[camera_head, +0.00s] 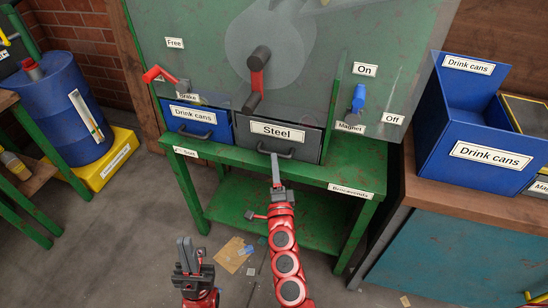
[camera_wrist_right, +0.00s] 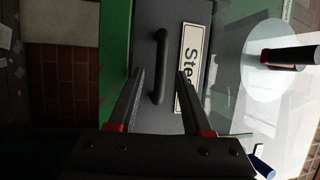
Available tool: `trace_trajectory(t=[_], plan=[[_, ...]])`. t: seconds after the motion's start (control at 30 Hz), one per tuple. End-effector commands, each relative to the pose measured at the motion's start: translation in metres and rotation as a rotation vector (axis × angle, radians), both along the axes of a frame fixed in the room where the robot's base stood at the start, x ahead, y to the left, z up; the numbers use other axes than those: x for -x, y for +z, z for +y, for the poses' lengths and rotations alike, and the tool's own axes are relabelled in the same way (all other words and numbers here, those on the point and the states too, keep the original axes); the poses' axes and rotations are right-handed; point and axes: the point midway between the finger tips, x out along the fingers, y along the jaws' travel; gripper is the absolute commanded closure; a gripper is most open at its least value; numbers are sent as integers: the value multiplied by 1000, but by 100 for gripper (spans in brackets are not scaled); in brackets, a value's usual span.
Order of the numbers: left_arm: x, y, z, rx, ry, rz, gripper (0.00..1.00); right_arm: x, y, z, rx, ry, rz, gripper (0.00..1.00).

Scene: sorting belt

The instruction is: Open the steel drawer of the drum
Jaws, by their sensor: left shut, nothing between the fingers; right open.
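The grey steel drawer (camera_head: 311,147), labelled Steel, sits in the green drum stand and looks shut. Its dark handle (camera_head: 276,153) runs below the label. My right gripper (camera_head: 276,168) is just in front of this handle. In the right wrist view the open fingers (camera_wrist_right: 160,72) appear on either side of the handle (camera_wrist_right: 161,55), with nothing gripped; the exact depth is hard to tell. My left gripper (camera_head: 186,250) is shut and empty, low at the front, well away from the drawer.
A blue Drink cans drawer (camera_head: 193,127) sits directly left of the steel one. A red brake lever (camera_head: 158,74), a crank (camera_head: 258,75) and a blue magnet lever (camera_head: 358,97) are above. A blue bin (camera_head: 465,120) stands on the right bench.

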Motion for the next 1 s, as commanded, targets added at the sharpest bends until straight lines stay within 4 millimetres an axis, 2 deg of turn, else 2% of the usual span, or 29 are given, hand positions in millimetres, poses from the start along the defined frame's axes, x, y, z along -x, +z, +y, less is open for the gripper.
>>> trace_trajectory(t=[0.03,0.2,0.57,0.83,0.87,1.0], plan=[[0,0,0,0,0,0,100,-9,4,1,1,0,-4,50],[0,0,0,0,0,0,100,-24,5,2,0,1,-2,50],[0,0,0,0,0,0,100,-29,5,2,0,0,-1,50],[0,0,0,0,0,0,100,-29,6,2,0,-1,-1,97],[0,0,0,0,0,0,100,-29,5,2,0,-1,-1,100],[0,0,0,0,0,0,100,-29,5,2,0,-1,-1,100]])
